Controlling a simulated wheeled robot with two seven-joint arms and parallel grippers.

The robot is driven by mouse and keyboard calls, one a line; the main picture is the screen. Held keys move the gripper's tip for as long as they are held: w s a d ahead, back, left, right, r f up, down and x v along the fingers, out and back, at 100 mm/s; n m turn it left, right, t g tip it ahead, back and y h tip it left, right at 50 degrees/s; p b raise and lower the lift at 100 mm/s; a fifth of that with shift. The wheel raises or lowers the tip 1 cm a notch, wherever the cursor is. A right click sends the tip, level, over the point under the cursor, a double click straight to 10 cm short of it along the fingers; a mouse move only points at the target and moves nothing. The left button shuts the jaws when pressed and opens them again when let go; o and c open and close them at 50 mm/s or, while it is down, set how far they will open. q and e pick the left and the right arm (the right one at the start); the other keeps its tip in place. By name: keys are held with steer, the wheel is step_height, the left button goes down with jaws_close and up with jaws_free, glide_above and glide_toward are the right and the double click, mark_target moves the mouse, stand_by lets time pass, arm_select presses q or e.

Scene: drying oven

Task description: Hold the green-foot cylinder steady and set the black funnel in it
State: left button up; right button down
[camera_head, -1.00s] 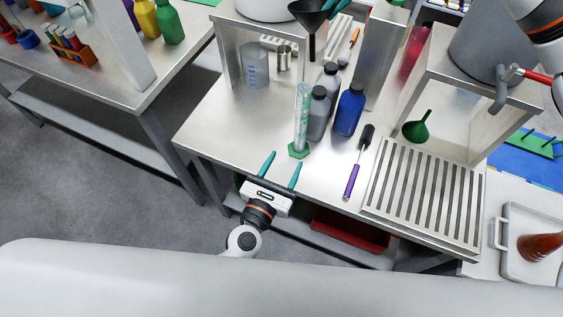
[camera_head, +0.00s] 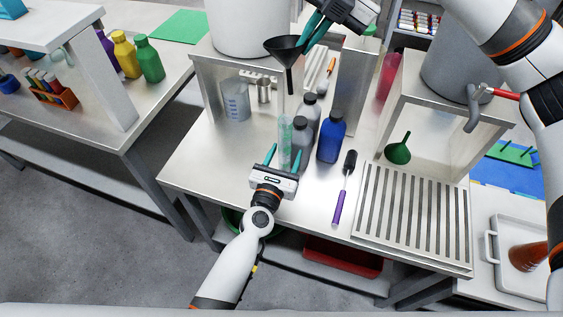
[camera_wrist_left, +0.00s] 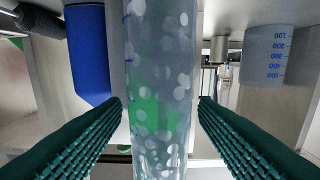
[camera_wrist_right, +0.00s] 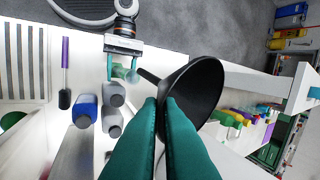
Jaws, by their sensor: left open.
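The green-foot cylinder (camera_head: 285,138) stands upright on the metal table in the head view. My left gripper (camera_head: 271,157) is open in front of it. In the left wrist view the cylinder's spotted clear wall (camera_wrist_left: 158,80) fills the middle, between the open fingers (camera_wrist_left: 160,110) without visible contact. Its foot is hidden behind the gripper in the head view. The black funnel (camera_head: 284,47) is up in the air above the cylinder, spout down and slightly tilted. My right gripper (camera_head: 309,32) is shut on its rim; the right wrist view shows both fingers (camera_wrist_right: 163,105) against the funnel (camera_wrist_right: 197,90).
Grey bottles (camera_head: 300,145) and a blue bottle (camera_head: 331,137) stand close right of the cylinder. A beaker (camera_head: 236,103) stands behind left. A purple-handled brush (camera_head: 342,190), a green funnel (camera_head: 398,151) and a slotted rack (camera_head: 412,215) lie to the right.

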arm_select(q)
steer(key=c, duration=1.2)
steer(key=shift+o, duration=0.2)
stand_by(0.5)
arm_select(e)
steer(key=f+n, duration=0.1)
steer(key=n, duration=0.1)
steer(key=w+f+n+y, duration=0.1)
steer(key=n, duration=0.1)
steer(key=f+n+g+y, duration=0.1)
steer(key=n, duration=0.1)
steer(key=shift+w+f, duration=0.1)
steer(key=shift+w, duration=0.25)
